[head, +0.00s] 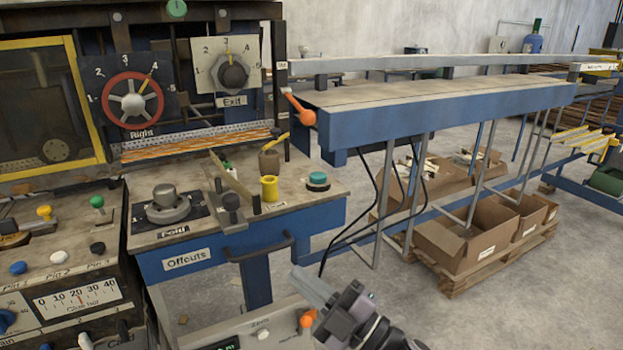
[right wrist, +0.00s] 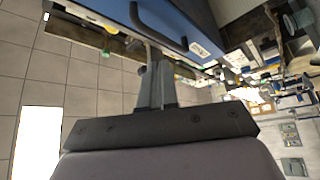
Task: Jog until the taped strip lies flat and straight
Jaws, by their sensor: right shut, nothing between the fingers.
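My right gripper (head: 312,288) is low in front of the blue bench in the head view, shut and empty, apart from the controls. Its closed fingers also show in the right wrist view (right wrist: 156,88). A band with orange stripes (head: 195,146) runs under the machine's dials; I cannot tell whether it is the taped strip. Above it are a red handwheel (head: 133,101) marked Right and a grey knob (head: 233,74) marked Exit. An orange ball lever (head: 307,117) stands at the outfeed table's near end. No control labelled jog can be read. My left gripper is not in view.
The blue bench (head: 205,256) marked Offcuts carries a yellow cup (head: 270,188), a green-topped button (head: 318,180) and a round grey fixture (head: 168,204). A control box (head: 250,325) with an orange knob is below. The long outfeed table (head: 430,98) extends right, above cardboard boxes (head: 470,240).

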